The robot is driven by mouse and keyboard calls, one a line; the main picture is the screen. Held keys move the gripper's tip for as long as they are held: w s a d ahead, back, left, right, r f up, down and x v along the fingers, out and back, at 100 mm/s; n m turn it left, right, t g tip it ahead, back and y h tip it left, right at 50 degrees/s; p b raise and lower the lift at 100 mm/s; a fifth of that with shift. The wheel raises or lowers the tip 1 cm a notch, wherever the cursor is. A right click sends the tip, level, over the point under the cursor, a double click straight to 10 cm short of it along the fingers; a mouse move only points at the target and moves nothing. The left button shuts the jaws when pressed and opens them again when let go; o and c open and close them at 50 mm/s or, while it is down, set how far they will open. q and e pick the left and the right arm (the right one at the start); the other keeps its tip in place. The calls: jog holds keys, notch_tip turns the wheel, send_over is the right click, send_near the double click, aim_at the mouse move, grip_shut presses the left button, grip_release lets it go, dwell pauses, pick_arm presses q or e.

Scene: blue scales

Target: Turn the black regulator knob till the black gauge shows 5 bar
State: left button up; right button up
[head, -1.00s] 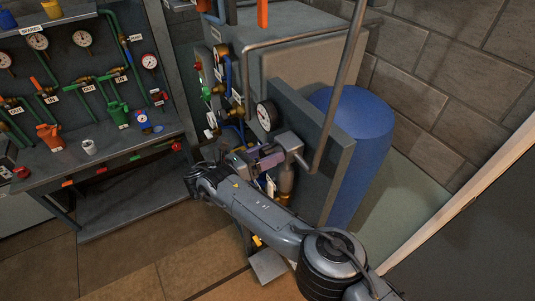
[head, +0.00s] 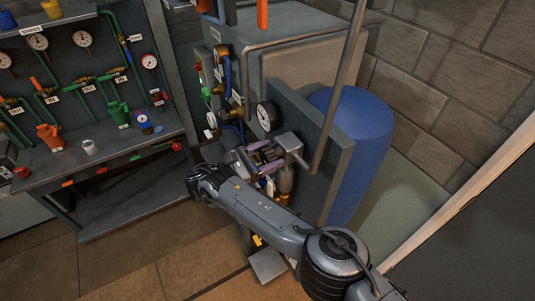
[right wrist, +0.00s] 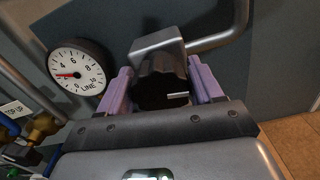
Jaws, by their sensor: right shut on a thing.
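The black gauge (head: 267,116), with a white face, is on the grey panel above my right gripper (head: 264,158). In the right wrist view the gauge (right wrist: 78,72) reads LINE, and its red needle points left, between the 2 and the 4. The fluted black regulator knob (right wrist: 155,95) sits under a grey metal body (right wrist: 158,50) and has a white mark. My right gripper (right wrist: 162,88) is shut on this knob, one purple finger on each side. In the head view the gripper mostly hides the knob. My left gripper is not in view.
A grey pipe (head: 340,90) rises from the regulator body, close beside my gripper. Brass fittings and hoses (head: 228,105) lie left of the panel. A blue tank (head: 365,140) stands behind it. A bench with spare gauges and valves (head: 95,150) is at the left.

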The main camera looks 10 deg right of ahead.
jog(key=shift+m, duration=0.5)
jog(key=o, duration=1)
jog(key=shift+d, duration=0.1)
jog(key=shift+c, duration=0.2)
